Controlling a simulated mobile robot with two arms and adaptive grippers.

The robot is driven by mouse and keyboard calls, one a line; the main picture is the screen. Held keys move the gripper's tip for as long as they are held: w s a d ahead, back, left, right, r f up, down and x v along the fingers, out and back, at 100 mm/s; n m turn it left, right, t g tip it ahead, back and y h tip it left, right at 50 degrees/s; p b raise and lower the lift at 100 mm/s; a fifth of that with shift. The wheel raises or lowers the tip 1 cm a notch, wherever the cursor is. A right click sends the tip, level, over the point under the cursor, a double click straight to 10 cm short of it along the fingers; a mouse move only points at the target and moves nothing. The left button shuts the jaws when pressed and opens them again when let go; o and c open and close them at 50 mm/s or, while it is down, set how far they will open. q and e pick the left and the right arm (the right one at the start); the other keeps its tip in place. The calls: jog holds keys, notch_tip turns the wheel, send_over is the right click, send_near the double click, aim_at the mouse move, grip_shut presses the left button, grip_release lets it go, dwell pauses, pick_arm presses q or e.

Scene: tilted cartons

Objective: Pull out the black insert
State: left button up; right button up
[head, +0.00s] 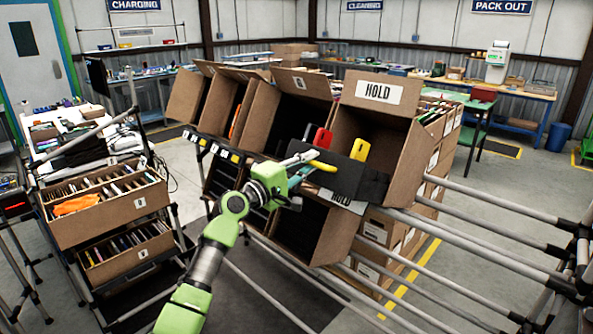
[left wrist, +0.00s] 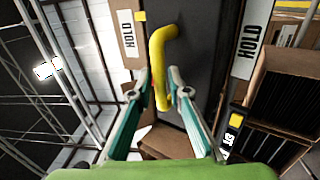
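The black insert (head: 350,178) sits in the mouth of the tilted brown carton (head: 408,165) marked HOLD. In the left wrist view its dark face (left wrist: 197,45) lies beyond my fingertips. A yellow curved handle (head: 323,166) stands out from it; it also shows in the left wrist view (left wrist: 159,65). My left gripper (head: 309,164) is at this handle, with a finger on either side of it in the left wrist view (left wrist: 161,80). The fingers are close to the handle, but I cannot tell whether both touch it. My right gripper is not in view.
Other tilted open cartons (head: 275,105) stand to the left in the same row. A lower carton (head: 312,232) opens below the insert. Metal rails (head: 470,220) run along the right. A carton of files (head: 105,205) stands at the left. Grey floor shows between.

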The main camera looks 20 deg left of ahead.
pick_arm(q)
jog(key=v, duration=1.2)
jog(key=shift+w+f, duration=0.1)
jog(key=shift+w, duration=0.05)
jog(key=s+a+f+m+g+y+b, duration=0.1)
jog(key=s+f+g+y, duration=0.2)
jog(key=f, duration=1.8)
jog(key=s+a+f+m+g+y+b, duration=0.1)
jog(key=s+f+m+g+y, duration=0.15)
jog(key=f, duration=1.85)
jog(key=s+d+f+m+g+b, duration=0.1)
jog(key=s+d+f+m+g, duration=0.15)
jog(key=s+f, duration=1.05)
jog(key=s+d+f+m+g, duration=0.2)
jog(key=s+f+m+g, duration=0.15)
jog(key=s+f, duration=0.95)
jog(key=s+d+f+m+g, duration=0.1)
jog(key=s+f, duration=0.3)
jog(key=s, duration=0.5)
jog(key=s+d+f+m+g+b, duration=0.1)
jog(key=s+d+f+m+g, duration=0.1)
jog(key=s+f, duration=0.3)
jog(key=s+d+f+m+g, duration=0.2)
jog(key=s+d+f+m, duration=0.1)
jog(key=s, duration=1)
jog(key=shift+s+f+m+y, duration=0.15)
jog(key=shift+f+m+y, duration=0.35)
jog(key=shift+f, duration=0.25)
